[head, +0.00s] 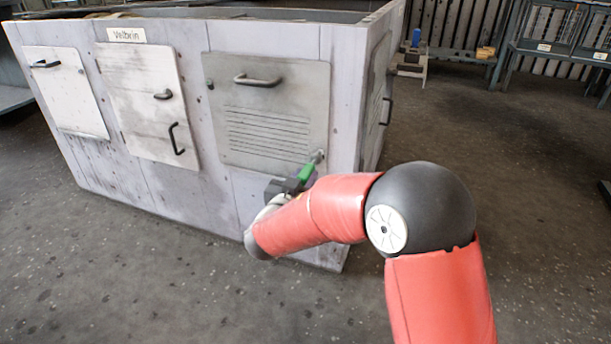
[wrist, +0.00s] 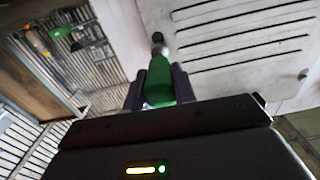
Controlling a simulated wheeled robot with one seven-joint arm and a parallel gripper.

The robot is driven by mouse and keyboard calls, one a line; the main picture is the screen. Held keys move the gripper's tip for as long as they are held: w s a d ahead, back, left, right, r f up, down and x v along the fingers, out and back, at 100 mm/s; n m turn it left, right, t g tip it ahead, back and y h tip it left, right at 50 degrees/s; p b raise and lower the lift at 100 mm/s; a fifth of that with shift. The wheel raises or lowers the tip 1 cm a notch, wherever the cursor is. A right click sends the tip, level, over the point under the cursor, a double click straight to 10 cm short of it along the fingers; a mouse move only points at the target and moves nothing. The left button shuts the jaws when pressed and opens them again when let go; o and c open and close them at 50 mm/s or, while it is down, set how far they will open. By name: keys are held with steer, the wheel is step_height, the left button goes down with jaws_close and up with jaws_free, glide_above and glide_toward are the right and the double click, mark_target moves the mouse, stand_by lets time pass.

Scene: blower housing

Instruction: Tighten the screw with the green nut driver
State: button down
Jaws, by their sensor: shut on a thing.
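The green nut driver (head: 306,173) is held in my gripper (head: 292,186) in front of the lower right corner of the vented panel (head: 265,112). The wrist view shows the green handle (wrist: 159,82) between my two fingers (wrist: 158,92), with the shaft (wrist: 157,46) pointing away from the gripper toward the panel's edge. In the head view the driver's tip lies over that corner. The screw cannot be made out apart from the tip, and I cannot tell whether they touch.
The grey housing (head: 225,195) has other doors on its left, a white panel (head: 147,98) with handles and another white door (head: 64,92). A handle (head: 257,81) juts from the vented panel. Shelving (head: 560,48) stands at the back right.

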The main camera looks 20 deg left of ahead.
steer(key=s, duration=1)
steer(key=shift+s+a, duration=0.15)
steer(key=shift+a, duration=0.25)
